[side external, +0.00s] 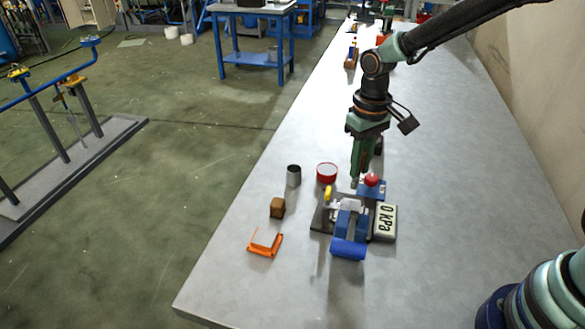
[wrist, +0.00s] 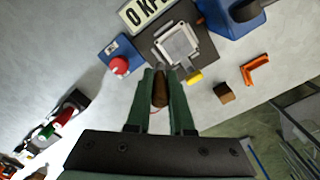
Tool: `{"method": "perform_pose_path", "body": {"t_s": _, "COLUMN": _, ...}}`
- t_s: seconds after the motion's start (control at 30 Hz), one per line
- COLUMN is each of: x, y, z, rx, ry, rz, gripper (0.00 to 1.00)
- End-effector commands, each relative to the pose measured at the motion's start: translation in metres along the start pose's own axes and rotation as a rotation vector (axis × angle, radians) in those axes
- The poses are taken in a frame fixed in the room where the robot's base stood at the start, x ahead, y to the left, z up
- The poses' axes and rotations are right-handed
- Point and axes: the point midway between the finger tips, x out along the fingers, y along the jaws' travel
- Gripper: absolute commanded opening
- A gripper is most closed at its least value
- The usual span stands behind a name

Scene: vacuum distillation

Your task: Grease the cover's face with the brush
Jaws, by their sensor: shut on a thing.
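My gripper (side external: 357,176) is shut on a brush with a brown wooden handle (wrist: 160,90), held between its green fingers. The brush's pale tip (side external: 355,184) points down, just behind the rig in the side view. The cover appears to be the pale, square, metallic piece (wrist: 177,45) on the dark base plate; it also shows in the side view (side external: 348,203). In the wrist view the brush's tip end lies near the cover's lower edge. I cannot tell whether they touch, or whether there is grease on the bristles or cover.
A blue box with a red button (side external: 372,180) and a 0 kPa display (side external: 385,222) flank the rig. A yellow piece (side external: 328,192) is beside the cover. A red-rimmed tin (side external: 327,172), dark cup (side external: 294,175), brown block (side external: 277,208) and orange bracket (side external: 265,245) stand left. The table's right side is clear.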

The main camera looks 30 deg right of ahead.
Motion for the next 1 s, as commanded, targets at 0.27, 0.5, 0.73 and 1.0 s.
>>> {"method": "perform_pose_path", "body": {"t_s": 0.27, "x": -0.024, "y": 0.0, "z": 0.0, "rx": 0.0, "ry": -0.001, "rz": 0.0, "gripper": 0.0}}
{"method": "perform_pose_path", "body": {"t_s": 0.5, "x": -0.046, "y": 0.0, "z": 0.0, "rx": 0.0, "ry": -0.001, "rz": 0.0, "gripper": 0.0}}
{"method": "perform_pose_path", "body": {"t_s": 0.73, "x": -0.058, "y": 0.0, "z": 0.001, "rx": 0.0, "ry": -0.002, "rz": 0.0, "gripper": 0.0}}
{"method": "perform_pose_path", "body": {"t_s": 1.0, "x": -0.058, "y": 0.0, "z": 0.001, "rx": 0.0, "ry": -0.003, "rz": 0.0, "gripper": 0.0}}
